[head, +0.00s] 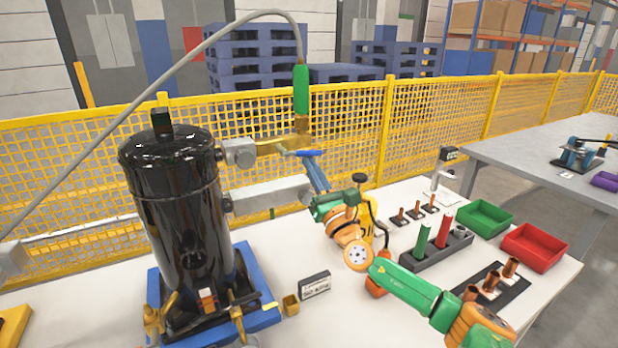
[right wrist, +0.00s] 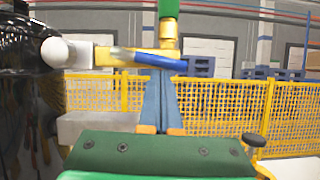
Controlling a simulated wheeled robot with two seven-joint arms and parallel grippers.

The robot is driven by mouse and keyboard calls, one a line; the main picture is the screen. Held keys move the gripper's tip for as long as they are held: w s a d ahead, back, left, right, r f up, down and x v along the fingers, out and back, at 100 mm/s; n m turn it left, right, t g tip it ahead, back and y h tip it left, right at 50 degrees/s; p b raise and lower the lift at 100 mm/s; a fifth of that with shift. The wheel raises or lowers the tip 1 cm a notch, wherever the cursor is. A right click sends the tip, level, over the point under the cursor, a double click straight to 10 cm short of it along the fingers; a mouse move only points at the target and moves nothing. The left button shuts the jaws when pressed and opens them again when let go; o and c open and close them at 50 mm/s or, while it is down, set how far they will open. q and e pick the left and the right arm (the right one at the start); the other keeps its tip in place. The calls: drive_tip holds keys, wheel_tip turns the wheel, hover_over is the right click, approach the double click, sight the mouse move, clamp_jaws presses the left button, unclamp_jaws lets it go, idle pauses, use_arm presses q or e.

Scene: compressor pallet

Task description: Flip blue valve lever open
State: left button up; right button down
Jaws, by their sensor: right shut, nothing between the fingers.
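The blue valve lever (head: 308,153) sits on a brass valve (head: 272,147) at the side of the black compressor (head: 180,200). A green fitting (head: 301,90) with a grey hose rises from the valve. In the right wrist view the lever (right wrist: 160,60) runs nearly level across the front of the brass body (right wrist: 104,55), below the green fitting (right wrist: 168,25). My right gripper (head: 308,160) is shut and empty, its blue fingers pointing up with the tips just at the lever. They also show in the right wrist view (right wrist: 160,75); contact cannot be told. My left gripper is out of view.
The compressor stands on a blue pallet (head: 268,318) on the white table. A grey rack (head: 436,250) with green and red cylinders, a green bin (head: 482,218) and a red bin (head: 535,248) stand to the right. A yellow mesh fence (head: 430,120) runs behind.

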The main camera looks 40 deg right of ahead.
drive_tip(key=shift+d+r+n+y, duration=0.15)
drive_tip(key=shift+r+n+y, duration=0.1)
drive_tip(key=shift+n+y, duration=0.45)
wheel_tip(320, 180, down, 6)
drive_tip(key=b, duration=0.7)
drive_tip(key=r+v, duration=0.1)
drive_tip(key=v, duration=0.7)
drive_tip(key=shift+s+a, duration=0.45)
